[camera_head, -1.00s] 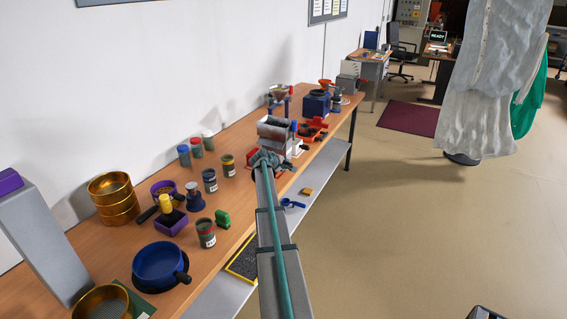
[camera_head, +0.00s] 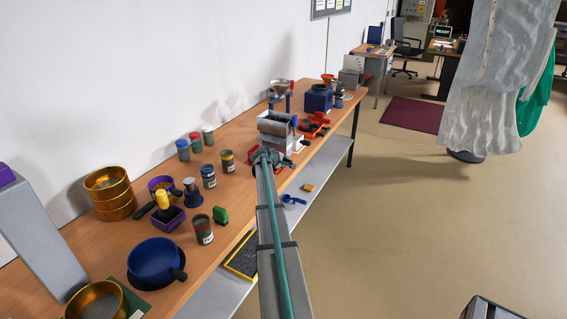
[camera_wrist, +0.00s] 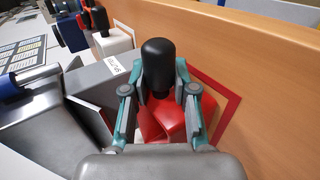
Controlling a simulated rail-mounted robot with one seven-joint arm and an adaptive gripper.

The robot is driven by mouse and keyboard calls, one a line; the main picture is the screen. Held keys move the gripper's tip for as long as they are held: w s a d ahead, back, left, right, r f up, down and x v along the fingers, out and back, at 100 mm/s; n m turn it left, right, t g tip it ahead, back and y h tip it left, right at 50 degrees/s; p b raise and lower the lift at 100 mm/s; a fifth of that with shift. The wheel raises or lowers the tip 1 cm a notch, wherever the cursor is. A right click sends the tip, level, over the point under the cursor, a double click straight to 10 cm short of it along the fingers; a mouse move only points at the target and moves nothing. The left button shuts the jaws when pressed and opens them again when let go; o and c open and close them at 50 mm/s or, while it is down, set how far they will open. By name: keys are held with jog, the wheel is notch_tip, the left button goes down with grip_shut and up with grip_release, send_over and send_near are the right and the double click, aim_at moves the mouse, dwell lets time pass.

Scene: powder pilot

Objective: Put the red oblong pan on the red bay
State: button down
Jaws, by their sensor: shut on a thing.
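In the wrist view my gripper (camera_wrist: 157,92) is shut on the upright black handle (camera_wrist: 160,62) of the red oblong pan (camera_wrist: 165,122). The red pan lies below and between the fingers, partly hidden by them and the wrist. The red bay (camera_wrist: 222,92) shows as a red outline around the pan on the wooden bench, so the pan is over or on it. I cannot tell whether the pan touches the surface.
A grey machine (camera_head: 276,126) stands close beside my gripper; its grey body (camera_wrist: 92,80) fills the wrist view's left. Jars (camera_head: 208,176), a blue pan (camera_head: 153,260) and gold sieves (camera_head: 110,192) stand nearer on the bench. A wall borders the bench's left side.

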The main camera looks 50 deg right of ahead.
jog(key=shift+f, duration=0.15)
jog(key=c, duration=0.9)
grip_release()
jog(key=shift+r, duration=0.2)
jog(key=b+v, duration=0.1)
jog(key=v, duration=1.1)
jog(key=shift+f+b, duration=0.1)
jog(key=shift+b, duration=0.25)
